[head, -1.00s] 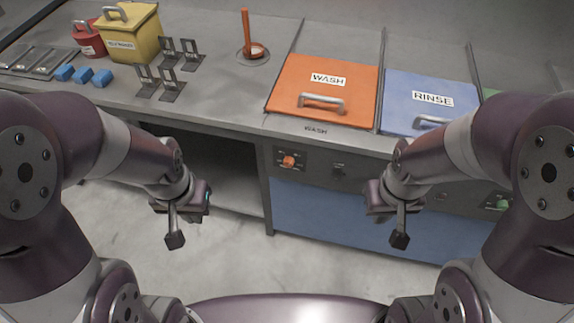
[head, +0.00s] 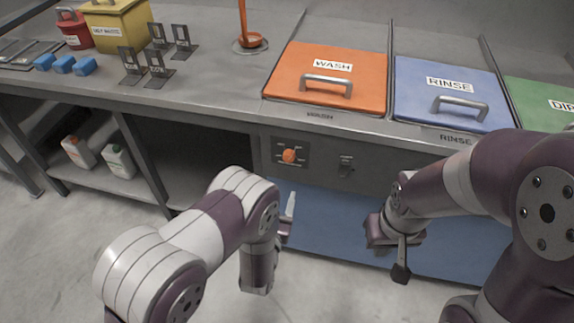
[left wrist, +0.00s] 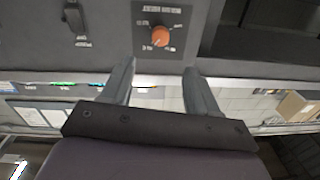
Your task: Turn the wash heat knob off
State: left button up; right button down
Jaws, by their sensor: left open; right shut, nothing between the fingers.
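The wash heat knob (head: 289,156) is an orange dial on a dark plate on the front panel, below the orange WASH lid (head: 325,68). In the left wrist view the knob (left wrist: 160,37) shows beyond the fingertips, roughly between them, with small markings around it too blurred to read surely. My left gripper (left wrist: 157,72) is open and empty, apart from the knob. In the head view it is below the knob, largely hidden by its own wrist. My right gripper (head: 400,272) is shut and empty, in front of the blue lower panel, right of the knob.
A small switch (head: 346,166) sits right of the knob. The blue RINSE lid (head: 452,92) and a green lid (head: 540,100) lie farther right on the counter. An open shelf with white bottles (head: 118,160) is at left. The floor in front is clear.

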aim_at(288, 159)
pick_arm(q)
jog(key=w, duration=0.4)
jog(key=w+d+b, duration=0.1)
jog(key=w, duration=0.3)
jog(key=w+d, duration=0.1)
jog(key=w, duration=0.3)
jog(key=shift+d, duration=0.15)
jog(key=shift+s, duration=0.1)
jog(key=c, duration=1)
